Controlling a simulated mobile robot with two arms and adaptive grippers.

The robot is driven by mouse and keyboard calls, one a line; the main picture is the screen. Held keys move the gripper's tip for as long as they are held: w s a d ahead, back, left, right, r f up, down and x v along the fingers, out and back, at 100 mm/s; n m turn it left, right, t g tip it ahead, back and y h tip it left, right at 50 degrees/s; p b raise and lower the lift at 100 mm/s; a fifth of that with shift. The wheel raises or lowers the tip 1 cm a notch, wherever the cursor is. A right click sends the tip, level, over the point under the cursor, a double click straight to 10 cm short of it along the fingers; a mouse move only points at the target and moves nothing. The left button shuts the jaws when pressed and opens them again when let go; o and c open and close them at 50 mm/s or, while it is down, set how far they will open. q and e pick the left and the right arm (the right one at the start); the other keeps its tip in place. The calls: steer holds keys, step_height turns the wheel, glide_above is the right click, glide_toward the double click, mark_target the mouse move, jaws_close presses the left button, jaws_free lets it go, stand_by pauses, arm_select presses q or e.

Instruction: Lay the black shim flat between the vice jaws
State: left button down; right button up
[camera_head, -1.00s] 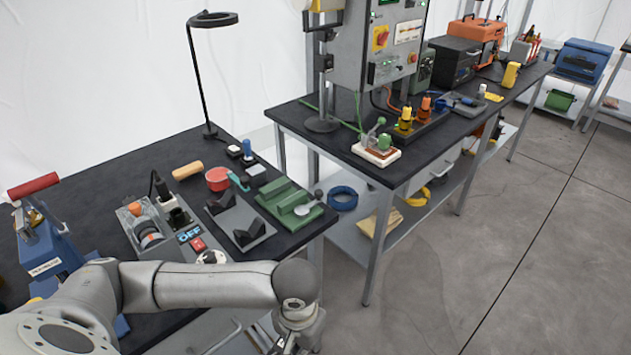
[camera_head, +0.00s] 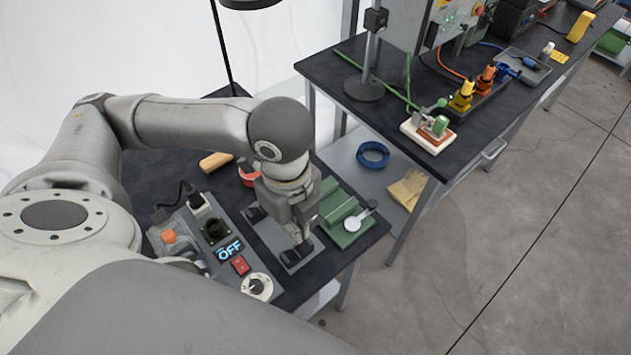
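My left gripper (camera_head: 303,234) points down over a grey plate (camera_head: 298,267) with dark blocks on it. Its fingertips blend with the dark blocks, so I cannot tell whether it is open or holds anything. A green fixture (camera_head: 347,209) with raised bars, which looks like the vice, lies just right of the gripper. A round pale dial or knob (camera_head: 357,221) is on its near side. My arm and gripper partly cover the fixture's left side. I cannot make out the black shim. My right gripper is not in view.
A control box (camera_head: 203,240) with an OFF display, red switch and white dial stands left of the grey plate. A wooden handle (camera_head: 214,160) and a partly hidden red item lie behind. Another bench (camera_head: 390,95) stands to the right, across a gap with a lower shelf.

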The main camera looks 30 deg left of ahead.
arm_select(q)
steer(key=shift+w+a+r, duration=0.1)
steer(key=shift+a, duration=0.1)
steer(key=w+b, duration=0.1)
steer(key=b, duration=0.1)
steer(key=f+b, duration=0.1)
steer(key=b, duration=0.2)
steer(key=shift+w+d+f, duration=0.15)
steer(key=shift+w+d, duration=0.15)
steer(key=shift+w, duration=0.1)
steer(key=w+f, duration=0.2)
steer(key=w, duration=0.1)
steer(key=w+a+f+p, duration=0.1)
steer(key=w+f, duration=0.2)
steer(key=w, duration=0.1)
steer(key=w+f+p, duration=0.1)
steer(key=w+f, duration=0.2)
steer(key=w, duration=0.1)
steer(key=shift+w+a, duration=0.15)
steer(key=shift+a, duration=0.2)
step_height(320, 180, down, 3)
steer(key=shift+w+r+p, duration=0.15)
steer(key=shift+p, duration=0.55)
steer(key=shift+f, duration=0.3)
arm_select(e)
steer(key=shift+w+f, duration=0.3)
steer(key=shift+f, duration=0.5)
